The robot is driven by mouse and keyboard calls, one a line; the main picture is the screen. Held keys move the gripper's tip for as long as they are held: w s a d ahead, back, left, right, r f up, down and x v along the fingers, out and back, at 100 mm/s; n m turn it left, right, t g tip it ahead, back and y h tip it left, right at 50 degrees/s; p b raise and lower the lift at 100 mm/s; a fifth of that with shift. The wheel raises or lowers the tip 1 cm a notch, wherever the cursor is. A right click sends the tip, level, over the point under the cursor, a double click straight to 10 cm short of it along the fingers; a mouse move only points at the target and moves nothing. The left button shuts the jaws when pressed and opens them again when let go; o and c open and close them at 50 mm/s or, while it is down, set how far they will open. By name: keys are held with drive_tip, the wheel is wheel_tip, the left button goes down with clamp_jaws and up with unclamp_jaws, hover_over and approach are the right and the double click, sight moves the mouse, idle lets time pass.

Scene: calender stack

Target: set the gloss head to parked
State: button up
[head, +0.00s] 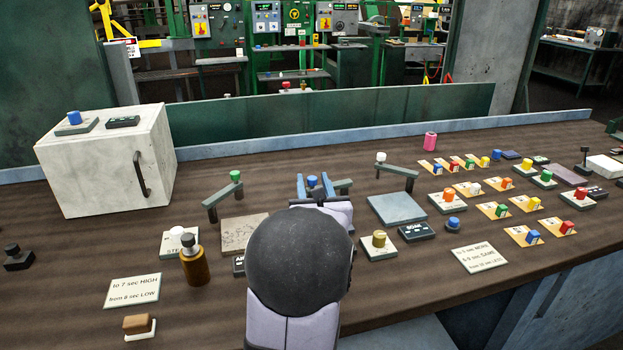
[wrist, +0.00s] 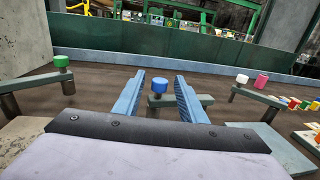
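Three low swing arms stand on posts on the brown bench, with a green knob (head: 235,176), a blue knob (head: 312,181) and a white knob (head: 381,157). No readable label shows which is the gloss head. My gripper (wrist: 160,78) is open and empty, pointing away across the bench. In the wrist view the blue knob (wrist: 159,86) appears between its two blue fingers, with a gap on each side. The fingers look short of the knob or around it; I cannot tell which. The green knob (wrist: 61,61) is left and the white knob (wrist: 242,79) right. My arm hides part of the bench.
A grey plate (head: 396,208) and a mottled plate (head: 243,233) lie under the outer arms. A brown bottle (head: 194,266) stands front left, and a white cabinet (head: 106,165) back left. Several coloured buttons and blocks crowd the right. A pink cylinder (head: 430,141) stands behind them.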

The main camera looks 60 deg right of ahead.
drive_tip(key=shift+v, duration=0.8)
drive_tip(key=shift+c, duration=0.4)
drive_tip(key=c, duration=0.5)
drive_tip(key=shift+d+r+n, duration=0.15)
drive_tip(key=shift+r+n, duration=0.1)
drive_tip(key=shift+n, duration=0.05)
clamp_jaws()
wheel_tip(320, 180, up, 4)
drive_tip(key=s+d+f+n+t+y+p, duration=0.1)
drive_tip(key=s+d+n+t+p, duration=0.1)
drive_tip(key=n+t, duration=0.15)
drive_tip(key=s+a+f+n+y+p, duration=0.1)
drive_tip(key=s+a+y+p, duration=0.1)
drive_tip(key=s, duration=0.2)
drive_tip(key=s+a+f+n+t+y+p, duration=0.1)
drive_tip(key=s+a+y+p, duration=0.1)
drive_tip(key=s+p, duration=0.1)
drive_tip(key=s+a+f+n+t+y+p, duration=0.1)
drive_tip(key=s+a+y+p, duration=0.1)
drive_tip(key=s, duration=0.3)
drive_tip(key=shift+s+a+f+y+p, duration=0.1)
drive_tip(key=shift+s+a+y+p, duration=0.05)
drive_tip(key=shift+s+y+p, duration=0.2)
drive_tip(key=shift+s+a+f+m, duration=0.2)
drive_tip(key=shift+f+m, duration=0.15)
drive_tip(key=shift+m, duration=0.1)
drive_tip(key=shift+w+f, duration=0.1)
